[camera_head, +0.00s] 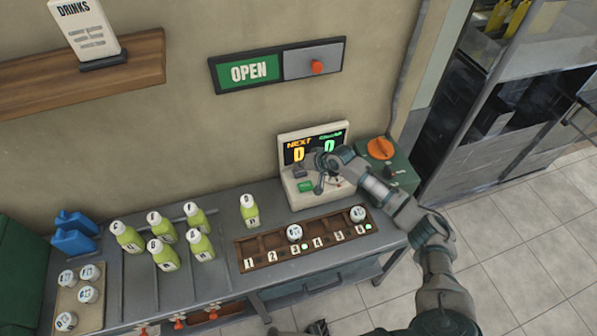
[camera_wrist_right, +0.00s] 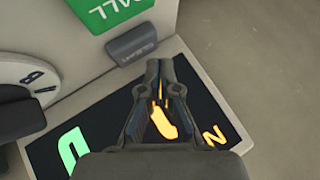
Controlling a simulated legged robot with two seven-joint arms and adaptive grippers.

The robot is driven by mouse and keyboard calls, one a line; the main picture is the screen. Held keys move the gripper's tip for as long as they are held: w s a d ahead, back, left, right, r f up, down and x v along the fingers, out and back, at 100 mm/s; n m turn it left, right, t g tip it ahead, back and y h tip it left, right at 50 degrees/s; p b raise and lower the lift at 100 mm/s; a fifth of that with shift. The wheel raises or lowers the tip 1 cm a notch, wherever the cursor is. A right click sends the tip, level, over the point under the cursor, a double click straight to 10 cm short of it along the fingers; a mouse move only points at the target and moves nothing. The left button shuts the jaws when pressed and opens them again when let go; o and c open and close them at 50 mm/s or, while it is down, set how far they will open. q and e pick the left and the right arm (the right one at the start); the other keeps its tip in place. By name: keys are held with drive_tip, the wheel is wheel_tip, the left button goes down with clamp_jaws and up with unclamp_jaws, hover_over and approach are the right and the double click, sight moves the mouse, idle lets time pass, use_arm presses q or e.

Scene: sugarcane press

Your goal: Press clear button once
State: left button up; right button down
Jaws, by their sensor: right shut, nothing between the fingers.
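The order console (camera_head: 292,192) stands at the back right of the counter, with a lit display and a green button (camera_head: 305,186). The grey clear button (camera_head: 299,172) sits between the display and the green button. In the right wrist view the clear button (camera_wrist_right: 133,45) reads upside down below the green CALL button (camera_wrist_right: 115,8). My right gripper (camera_head: 321,183) is shut and empty over the console. In the right wrist view its fingertips (camera_wrist_right: 159,64) show beside the clear button's lower right end; contact cannot be told. A dark part at the head view's bottom edge may be my left gripper.
A round dial (camera_wrist_right: 25,88) lies left of the display in the wrist view. A green box with an orange knob (camera_head: 380,148) stands right of the console. A numbered wooden rack (camera_head: 262,242) with lidded containers is in front. Green bottles (camera_head: 163,255) stand left.

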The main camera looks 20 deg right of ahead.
drive_tip(key=shift+d, duration=0.1)
drive_tip(key=shift+d+f, duration=0.1)
drive_tip(key=shift+d, duration=0.4)
drive_tip(key=shift+a+f+p, duration=0.2)
drive_tip(key=shift+a+p, duration=0.05)
drive_tip(key=shift+p, duration=0.05)
drive_tip(key=shift+a, duration=0.35)
drive_tip(key=shift+f, duration=0.1)
drive_tip(key=shift+d, duration=0.1)
